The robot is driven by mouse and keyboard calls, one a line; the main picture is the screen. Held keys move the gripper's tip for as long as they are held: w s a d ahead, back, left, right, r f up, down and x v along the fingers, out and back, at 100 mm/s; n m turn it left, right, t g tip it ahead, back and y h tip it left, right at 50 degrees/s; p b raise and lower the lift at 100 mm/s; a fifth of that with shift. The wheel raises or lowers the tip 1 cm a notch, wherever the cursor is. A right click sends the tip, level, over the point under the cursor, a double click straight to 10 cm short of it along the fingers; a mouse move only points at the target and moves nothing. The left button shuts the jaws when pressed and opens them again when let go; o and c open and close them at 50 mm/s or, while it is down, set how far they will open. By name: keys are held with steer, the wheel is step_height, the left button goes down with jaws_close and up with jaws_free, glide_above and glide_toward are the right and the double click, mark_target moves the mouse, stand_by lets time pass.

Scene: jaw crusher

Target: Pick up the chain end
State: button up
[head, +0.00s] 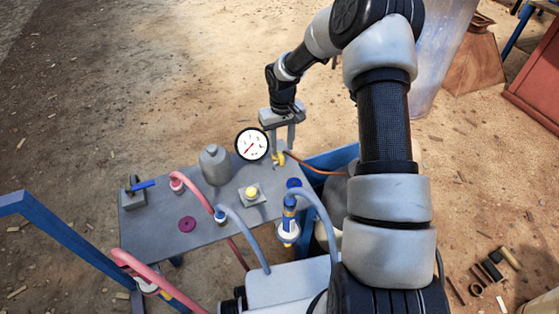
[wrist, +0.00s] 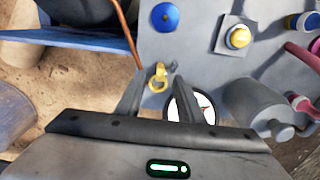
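A yellow ring-shaped piece (wrist: 158,77), perhaps the chain end, is at the edge of the grey table (wrist: 185,55). In the head view, this yellow piece (head: 279,159) is partly hidden by my fingers. An orange-brown line (head: 318,168), perhaps the chain, runs right from near it; the wrist view shows this line (wrist: 127,35) ending close to the ring. I cannot tell whether they are joined. My gripper (head: 281,150) points down over the table edge. In the wrist view my gripper (wrist: 157,88) has its fingers apart, with the yellow piece between or just beyond them, no contact visible.
A round white gauge (head: 252,144) stands close beside my fingers, with a grey bottle (head: 215,165) left of it. A yellow button (head: 251,193) and several hoses crowd the table. A blue frame (head: 330,158) borders the right side. Open dirt floor lies behind.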

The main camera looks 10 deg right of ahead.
mark_target(281, 156)
steer(key=shift+w+f+b, duration=0.1)
steer(key=shift+f+b, duration=0.7)
steer(key=shift+f, duration=2.25)
jaws_close()
